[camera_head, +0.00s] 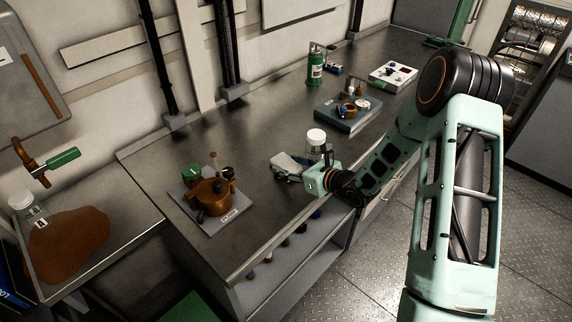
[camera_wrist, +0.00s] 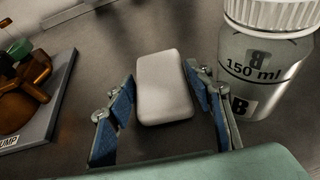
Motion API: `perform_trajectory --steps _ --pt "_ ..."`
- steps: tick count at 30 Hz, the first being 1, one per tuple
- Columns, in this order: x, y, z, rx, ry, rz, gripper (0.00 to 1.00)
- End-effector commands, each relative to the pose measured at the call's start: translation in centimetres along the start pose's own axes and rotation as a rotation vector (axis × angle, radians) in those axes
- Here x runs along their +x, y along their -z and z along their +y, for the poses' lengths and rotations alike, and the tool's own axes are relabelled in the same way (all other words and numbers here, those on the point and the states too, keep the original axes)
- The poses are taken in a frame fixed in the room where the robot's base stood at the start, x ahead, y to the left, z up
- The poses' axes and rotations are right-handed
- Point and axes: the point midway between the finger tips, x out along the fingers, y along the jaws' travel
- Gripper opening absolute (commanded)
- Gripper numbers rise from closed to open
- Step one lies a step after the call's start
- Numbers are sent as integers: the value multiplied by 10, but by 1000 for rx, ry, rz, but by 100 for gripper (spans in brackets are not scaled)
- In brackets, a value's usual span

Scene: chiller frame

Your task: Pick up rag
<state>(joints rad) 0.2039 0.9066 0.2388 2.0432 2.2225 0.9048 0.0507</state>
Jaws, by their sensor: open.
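A pale grey-white, flat block with rounded edges (camera_wrist: 165,88) lies on the dark bench top; in the head view it shows as a pale shape (camera_head: 288,160) at my gripper. I cannot tell whether it is the rag. My gripper (camera_wrist: 162,112) is open, with one blue-padded finger on each side of the block's near part; whether they touch it is unclear. In the head view my gripper (camera_head: 290,172) is low over the bench's front edge. A flat brown, irregular patch (camera_head: 68,243), possibly cloth, lies on the lower left table.
A clear 150 ml bottle (camera_wrist: 262,70) with a white cap stands close right of my gripper; it also shows in the head view (camera_head: 316,147). A brown pump on a grey plate (camera_head: 205,222) is to the left. Bare bench lies behind the block.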

Motion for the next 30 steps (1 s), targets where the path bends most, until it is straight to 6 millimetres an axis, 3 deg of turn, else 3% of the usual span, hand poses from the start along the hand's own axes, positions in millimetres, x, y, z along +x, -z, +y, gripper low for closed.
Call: perform_trajectory --steps 5,13,23,30 --pt "0 0 0 0 0 0 48" --pt "0 0 0 0 0 0 22" --pt "-1 -3 0 -1 1 -1 22" --pt "-8 -21 -1 -3 0 -2 22"
